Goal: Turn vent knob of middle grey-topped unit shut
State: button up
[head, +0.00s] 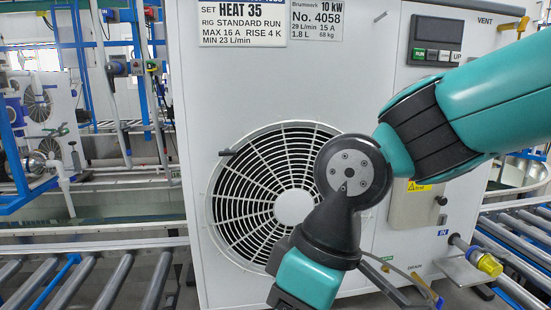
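A large white unit (390,60) with a round fan grille fills the middle of the head view. Its top is cut off, so I cannot see whether it is grey. Whether this knob is open or shut I cannot tell. My teal and black arm crosses in front of the unit from the right. Its wrist points down to the bottom edge, and my gripper's fingers are out of the picture.
A display panel (435,38) with buttons is on the unit's upper right. A yellow-capped pipe (487,264) sticks out at lower right. Roller conveyors (85,282) run along both sides. Another unit (45,105) and blue framework stand at left.

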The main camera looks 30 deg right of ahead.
aim_at(521, 26)
jog(key=z, duration=1.75)
jog(key=k, duration=0.5)
jog(key=z, duration=1.2)
jog(key=i, duration=1.1)
jog(key=u, duration=1.15)
